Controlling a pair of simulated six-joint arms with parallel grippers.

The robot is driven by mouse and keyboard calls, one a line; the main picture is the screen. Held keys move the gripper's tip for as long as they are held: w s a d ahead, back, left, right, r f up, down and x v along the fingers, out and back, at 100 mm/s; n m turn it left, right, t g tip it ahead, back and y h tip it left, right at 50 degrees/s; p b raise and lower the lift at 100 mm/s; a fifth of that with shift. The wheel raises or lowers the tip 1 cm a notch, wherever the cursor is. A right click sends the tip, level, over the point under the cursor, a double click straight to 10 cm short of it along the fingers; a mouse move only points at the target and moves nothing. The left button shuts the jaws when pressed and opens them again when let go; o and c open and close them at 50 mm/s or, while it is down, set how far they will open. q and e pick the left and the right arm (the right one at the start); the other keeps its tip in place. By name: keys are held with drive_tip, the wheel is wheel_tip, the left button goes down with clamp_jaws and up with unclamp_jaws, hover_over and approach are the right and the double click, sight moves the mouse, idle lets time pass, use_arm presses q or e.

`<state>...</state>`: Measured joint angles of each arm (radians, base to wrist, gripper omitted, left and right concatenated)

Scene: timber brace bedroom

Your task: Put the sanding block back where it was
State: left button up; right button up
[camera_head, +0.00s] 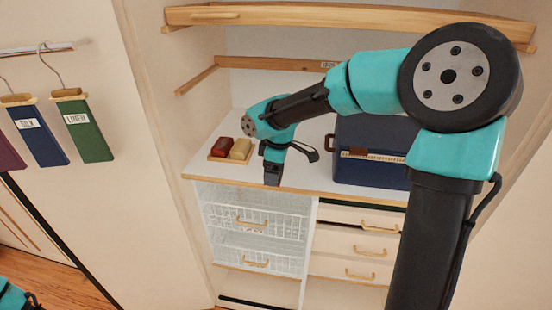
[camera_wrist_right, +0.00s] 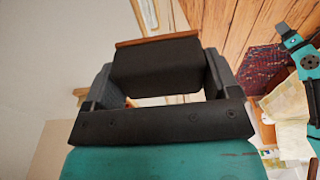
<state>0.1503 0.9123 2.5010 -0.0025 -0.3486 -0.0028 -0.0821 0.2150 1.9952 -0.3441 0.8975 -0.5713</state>
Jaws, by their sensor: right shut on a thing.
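My right gripper (camera_head: 272,174) points down at the front edge of the white closet shelf (camera_head: 312,182), right of the small wooden tray. In the right wrist view, its two fingers (camera_wrist_right: 160,80) are shut on a dark block with a brown edge, which I take as the sanding block (camera_wrist_right: 155,68). In the head view the held block is small and hard to tell from the dark fingers. The wooden tray (camera_head: 217,157) holds a red block (camera_head: 226,149) and a yellow block (camera_head: 240,150).
A dark blue case (camera_head: 372,138) stands on the shelf to the right. White wire baskets (camera_head: 255,222) and drawers (camera_head: 355,243) are below. A wooden rail (camera_head: 340,17) crosses above. Labelled hangers (camera_head: 83,128) hang at left. Bare shelf lies between tray and case.

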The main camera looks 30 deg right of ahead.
drive_tip(key=w+d, duration=0.2)
drive_tip(key=w, duration=0.2)
drive_tip(key=w+d+f, duration=0.1)
drive_tip(key=w+d, duration=0.2)
drive_tip(key=w, duration=0.1)
drive_tip(key=w+d, duration=0.2)
drive_tip(key=w, duration=0.2)
drive_tip(key=shift+w+d+f, duration=0.2)
drive_tip(key=shift+w+d, duration=0.05)
drive_tip(key=shift+d, duration=0.1)
drive_tip(key=shift+w+d, duration=0.2)
drive_tip(key=shift+w, duration=0.05)
drive_tip(key=shift+f, duration=1.75)
drive_tip(key=shift+f, duration=0.1)
drive_tip(key=o, duration=0.9)
drive_tip(key=shift+f, duration=0.1)
wheel_tip(320, 180, up, 12)
drive_tip(key=s+d, duration=0.1)
